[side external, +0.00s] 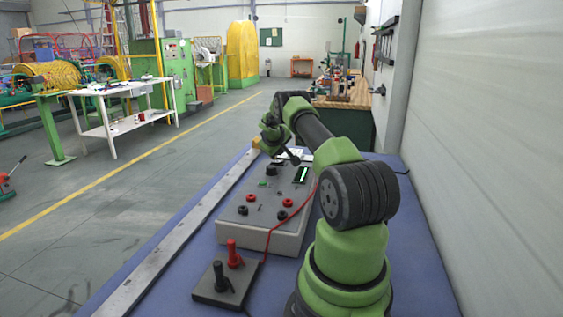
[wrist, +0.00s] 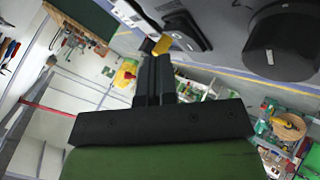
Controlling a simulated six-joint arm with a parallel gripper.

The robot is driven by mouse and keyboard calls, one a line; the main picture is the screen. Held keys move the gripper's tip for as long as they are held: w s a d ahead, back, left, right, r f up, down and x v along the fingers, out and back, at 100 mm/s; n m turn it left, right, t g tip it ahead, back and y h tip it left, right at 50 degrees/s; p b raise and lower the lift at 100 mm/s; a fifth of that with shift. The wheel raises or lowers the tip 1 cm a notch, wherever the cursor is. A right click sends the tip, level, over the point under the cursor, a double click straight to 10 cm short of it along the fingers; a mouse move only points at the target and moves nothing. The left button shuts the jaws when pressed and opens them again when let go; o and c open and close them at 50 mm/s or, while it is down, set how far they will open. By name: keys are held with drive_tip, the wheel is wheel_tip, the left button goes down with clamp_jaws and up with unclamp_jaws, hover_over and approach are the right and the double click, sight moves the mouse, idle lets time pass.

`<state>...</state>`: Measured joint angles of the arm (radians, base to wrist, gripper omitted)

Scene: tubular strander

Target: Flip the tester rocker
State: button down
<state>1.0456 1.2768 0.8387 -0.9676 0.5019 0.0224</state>
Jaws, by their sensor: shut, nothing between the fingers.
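The tester (side external: 262,227) is a grey box on the blue bench top. Its top carries a black knob (side external: 271,170), a dark display (side external: 300,174) with a pale green strip, a small green part (side external: 262,183), and red and black sockets. I cannot tell for certain which part is the rocker. My gripper (side external: 294,159) is over the far end of the tester. In the wrist view my gripper (wrist: 155,60) is shut and empty. Beyond its tips are a dark-framed part (wrist: 185,28), which I cannot identify, and the large black knob (wrist: 285,45).
A dark block with red and black plugs (side external: 228,285) stands in front of the tester, and a red lead (side external: 281,221) runs beside it. A yellow piece (side external: 256,142) lies by the metal rail (side external: 180,232). A white wall (side external: 490,150) rises to the right.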

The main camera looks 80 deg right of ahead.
sight(276, 161)
drive_tip(key=shift+f, duration=0.1)
drive_tip(key=shift+f, duration=0.35)
drive_tip(key=shift+s+f, duration=0.1)
drive_tip(key=shift+f, duration=0.2)
idle(0.6)
drive_tip(key=shift+r, duration=0.1)
drive_tip(key=shift+r, duration=0.65)
drive_tip(key=shift+w+r, duration=0.25)
drive_tip(key=shift+r, duration=1)
drive_tip(key=shift+w+r, duration=0.2)
drive_tip(key=shift+r, duration=1.05)
